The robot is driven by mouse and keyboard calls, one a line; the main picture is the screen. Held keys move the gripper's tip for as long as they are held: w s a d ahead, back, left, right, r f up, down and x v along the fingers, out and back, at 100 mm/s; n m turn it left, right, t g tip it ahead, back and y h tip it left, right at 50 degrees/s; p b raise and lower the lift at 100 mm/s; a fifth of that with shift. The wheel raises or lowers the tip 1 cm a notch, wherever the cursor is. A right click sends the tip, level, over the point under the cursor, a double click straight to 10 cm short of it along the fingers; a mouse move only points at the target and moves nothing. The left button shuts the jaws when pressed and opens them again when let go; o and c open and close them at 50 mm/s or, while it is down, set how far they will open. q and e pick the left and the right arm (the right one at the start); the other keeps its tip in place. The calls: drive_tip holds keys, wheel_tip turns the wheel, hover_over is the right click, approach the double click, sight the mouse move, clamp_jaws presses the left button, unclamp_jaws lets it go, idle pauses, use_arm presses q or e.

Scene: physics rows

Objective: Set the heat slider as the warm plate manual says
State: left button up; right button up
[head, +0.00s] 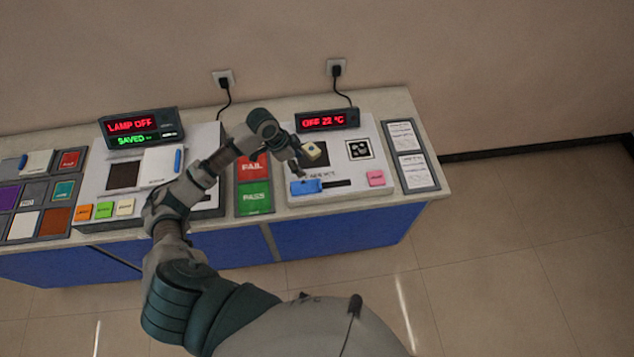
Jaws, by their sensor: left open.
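The warm plate unit (379,186) stands on the right part of the bench. Its display (327,120) reads "OFF 22 °C" in red. The blue heat slider knob (306,187) sits at the left end of a dark slot (338,183) on the front of the unit. My left gripper (300,175) is open, just above and behind the blue knob; I cannot tell whether it touches it. The manual (411,163) is a dark board with two white pages at the right; its text is too small to read. My right gripper is out of view.
A cream block (313,152) lies on the dark plate, partly beside my gripper. A pink button (376,178) is right of the slot. Red FAIL (254,167) and green PASS (255,198) pads are left. A lamp unit (97,180) and colour samples (56,221) stand further left.

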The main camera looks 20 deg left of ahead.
sight(319, 184)
use_arm(q)
drive_tip(key=x, duration=1.5)
drive_tip(key=shift+f+p, duration=0.4)
